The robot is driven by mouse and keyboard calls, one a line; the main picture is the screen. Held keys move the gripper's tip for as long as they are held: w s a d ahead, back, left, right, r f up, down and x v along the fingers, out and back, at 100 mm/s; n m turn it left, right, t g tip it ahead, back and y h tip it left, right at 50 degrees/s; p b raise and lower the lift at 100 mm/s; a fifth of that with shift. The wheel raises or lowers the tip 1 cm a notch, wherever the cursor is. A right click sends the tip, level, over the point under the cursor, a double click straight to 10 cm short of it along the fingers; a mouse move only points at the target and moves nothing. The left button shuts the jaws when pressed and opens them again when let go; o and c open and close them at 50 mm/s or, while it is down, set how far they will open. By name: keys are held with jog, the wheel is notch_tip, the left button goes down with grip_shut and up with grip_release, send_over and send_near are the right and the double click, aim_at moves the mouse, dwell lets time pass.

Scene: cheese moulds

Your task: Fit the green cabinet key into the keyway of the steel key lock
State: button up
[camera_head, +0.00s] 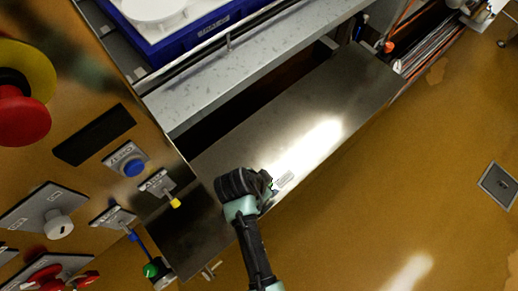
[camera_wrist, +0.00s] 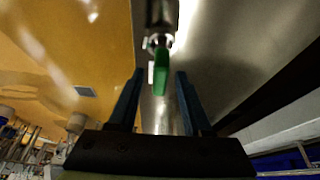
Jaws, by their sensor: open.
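The green key (camera_wrist: 161,72) shows in the wrist view, between and slightly beyond the tips of my gripper (camera_wrist: 159,76). Its green head points toward me. The jaws are open, with a gap on both sides of the key. Directly beyond it is a shiny steel cylindrical fitting (camera_wrist: 160,18) at the top edge. I cannot tell whether this is the steel key lock or whether the key sits in a keyway. In the head view my gripper (camera_head: 267,187) is over the steel plate's front edge and hides most of this spot; only a sliver of green shows.
A steel plate (camera_head: 340,85) runs diagonally below a grey shelf (camera_head: 270,70) with a blue crate (camera_head: 188,40). A control panel (camera_head: 90,185) with knobs, buttons and a yellow-headed switch (camera_head: 174,202) stands at the left. The ochre floor (camera_head: 400,190) at the right is mostly clear.

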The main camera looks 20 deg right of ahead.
jog(key=p+v, duration=0.1)
jog(key=v, duration=0.9)
jog(key=w+a+r+n+t+y, duration=0.1)
jog(key=w+a+r+n+t, duration=0.15)
jog(key=w+r+t, duration=0.7)
jog(key=w+a+r+n+t, duration=0.15)
jog(key=w+r, duration=0.25)
jog(key=r, duration=0.4)
jog(key=w+r+n+t+y, duration=0.1)
jog(key=w+r+n, duration=0.15)
jog(key=r, duration=0.65)
jog(key=w+r+n+t, duration=0.15)
jog(key=w+r, duration=0.25)
jog(key=r, duration=0.4)
jog(key=s+a+r+n+t, duration=0.1)
jog(key=s+r+t, duration=0.3)
jog(key=r, duration=0.7)
jog(key=s+r+n+t+y, duration=0.1)
jog(key=s+r+n+t, duration=0.2)
jog(key=r, duration=0.8)
jog(key=s+a+r+n+t+y, duration=0.1)
jog(key=s+r+t, duration=0.4)
jog(key=r, duration=0.6)
jog(key=shift+s+a+r+n, duration=0.15)
jog(key=shift+s+a+n, duration=0.25)
jog(key=shift+s+n, duration=0.1)
